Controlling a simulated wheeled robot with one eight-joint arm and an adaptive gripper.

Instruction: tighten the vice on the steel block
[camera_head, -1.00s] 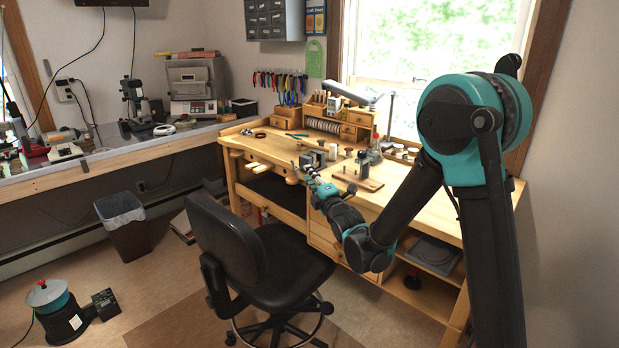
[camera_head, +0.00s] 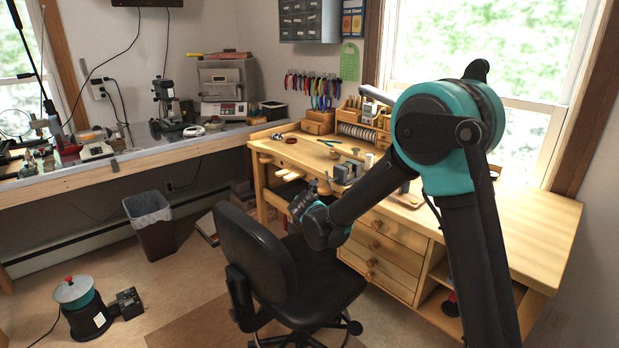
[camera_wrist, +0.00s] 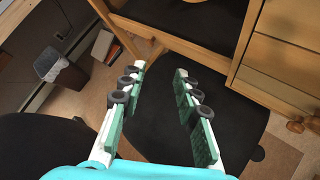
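A small grey metal vice (camera_head: 344,173) stands near the front edge of the wooden workbench (camera_head: 535,218), just beyond the end of my arm. My arm partly covers this area. I cannot make out the steel block or the vice's handle clearly. In the wrist view my gripper (camera_wrist: 160,72) is open, with its two green-padded fingers apart and nothing between them. It points down over the black chair seat and the floor in front of the bench. The vice is not in the wrist view.
A black office chair (camera_head: 252,262) stands close in front of the bench, below my arm. A bin (camera_head: 154,232) and a teal-and-black machine (camera_head: 84,310) stand on the floor at left. Pliers (camera_head: 313,84) hang behind the bench. The bench's right end is clear.

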